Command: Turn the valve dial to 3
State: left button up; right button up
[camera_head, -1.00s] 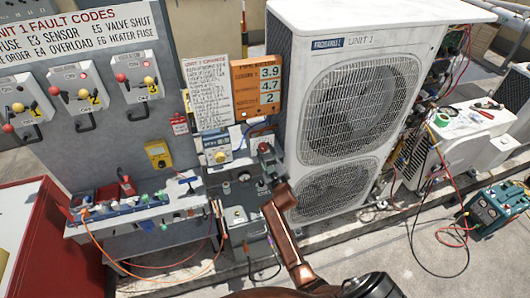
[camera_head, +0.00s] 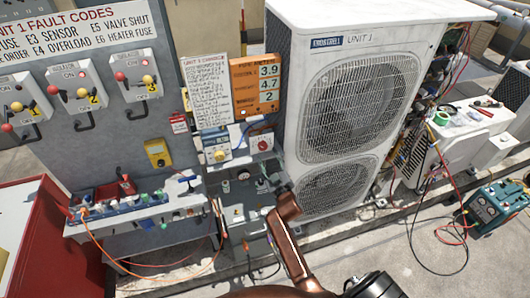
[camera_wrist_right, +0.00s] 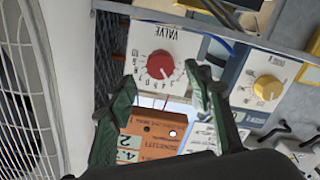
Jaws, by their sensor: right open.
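The valve dial is a red knob (camera_head: 262,145) on a white panel, left of the big condenser. It also shows in the right wrist view (camera_wrist_right: 160,64), under the word VALVE with small numbers around it. A pale mark sits on the knob, but I cannot read its setting surely. My right gripper (camera_head: 268,184) is below and in front of the dial in the head view. In the wrist view its green fingers (camera_wrist_right: 160,76) are spread apart, with the dial seen between their tips and nothing held. My left gripper is not in view.
A yellow dial (camera_head: 220,156) is on a panel beside the valve panel. The orange gauge board (camera_head: 256,85) hangs above. The condenser (camera_head: 352,110) stands close on the right. A bench (camera_head: 140,228) with bottles and cables is at left.

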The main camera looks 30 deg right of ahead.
jog(key=v, duration=0.7)
dwell(0.3)
jog(key=s+a+f+g+y, duration=0.1)
jog(key=s+a+f+g, duration=0.15)
jog(key=f, duration=0.95)
jog(key=s+a+f+g+y+b, duration=0.1)
jog(key=s+f+g, duration=0.15)
jog(key=f, duration=0.85)
jog(key=s+a+f+g+y, duration=0.1)
jog(key=s+f, duration=0.3)
jog(key=f, duration=0.8)
jog(key=s+a+f+g+b, duration=0.1)
jog(key=s+f+g, duration=0.1)
jog(key=s+f, duration=0.65)
jog(key=s+a+f+g, duration=0.2)
jog(key=s+f+g, duration=0.1)
jog(key=s+f, duration=0.6)
jog(key=s+f+g, duration=0.1)
jog(key=s+f, duration=0.3)
jog(key=s, duration=0.5)
jog(key=s+f+m+g, duration=0.1)
jog(key=s+f, duration=0.4)
jog(key=s, duration=0.5)
jog(key=s+f+g+y+b, duration=0.1)
jog(key=s+f+g, duration=0.2)
jog(key=s, duration=0.7)
notch_tip(320, 180, down, 2)
jog(key=shift+s+d+f, duration=0.1)
jog(key=shift+s+d, duration=0.05)
jog(key=shift+s, duration=0.1)
